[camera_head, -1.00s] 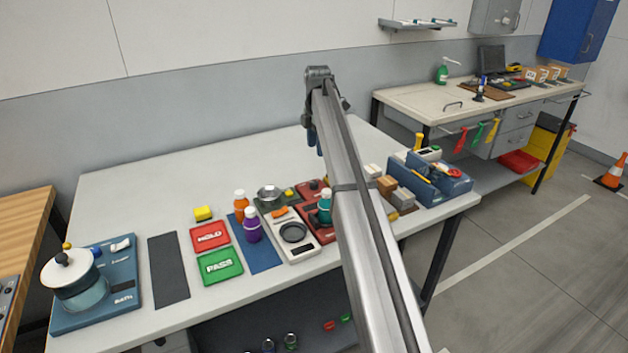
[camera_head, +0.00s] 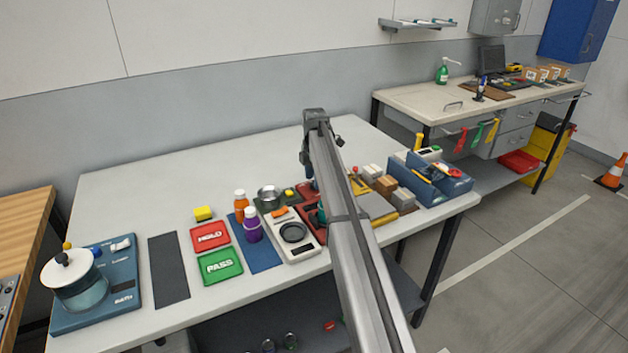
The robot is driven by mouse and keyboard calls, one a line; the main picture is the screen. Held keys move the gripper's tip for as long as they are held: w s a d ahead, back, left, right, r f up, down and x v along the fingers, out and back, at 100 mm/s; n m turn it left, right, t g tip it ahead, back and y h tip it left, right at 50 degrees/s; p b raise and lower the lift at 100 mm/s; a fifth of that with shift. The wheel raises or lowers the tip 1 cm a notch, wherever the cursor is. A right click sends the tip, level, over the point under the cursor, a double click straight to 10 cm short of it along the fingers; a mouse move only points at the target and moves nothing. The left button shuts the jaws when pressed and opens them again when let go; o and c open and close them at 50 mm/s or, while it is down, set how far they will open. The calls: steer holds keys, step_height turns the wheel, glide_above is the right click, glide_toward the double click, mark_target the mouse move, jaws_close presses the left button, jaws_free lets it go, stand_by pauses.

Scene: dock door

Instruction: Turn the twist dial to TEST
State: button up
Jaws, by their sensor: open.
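My gripper (camera_head: 309,180) hangs at the end of the arm, low over the dark red panels (camera_head: 302,190) in the middle of the table. It overlaps those panels in the picture; I cannot tell whether its fingers touch anything. The jaws are open, though small and partly merged with the dark parts behind them. No dial with a readable TEST mark shows. A round dark knob seen earlier on the upper red panel is now hidden behind my gripper. My arm covers the right part of the panels.
Left of the panels are a metal bowl (camera_head: 269,194), a white scale (camera_head: 290,237), orange (camera_head: 240,204) and purple (camera_head: 252,224) bottles. Blue bins (camera_head: 424,184) and boxes (camera_head: 384,184) stand to the right. The back of the table is clear.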

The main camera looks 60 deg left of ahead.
steer(key=shift+f, duration=0.6)
steer(key=shift+c, duration=0.2)
steer(key=c, duration=1)
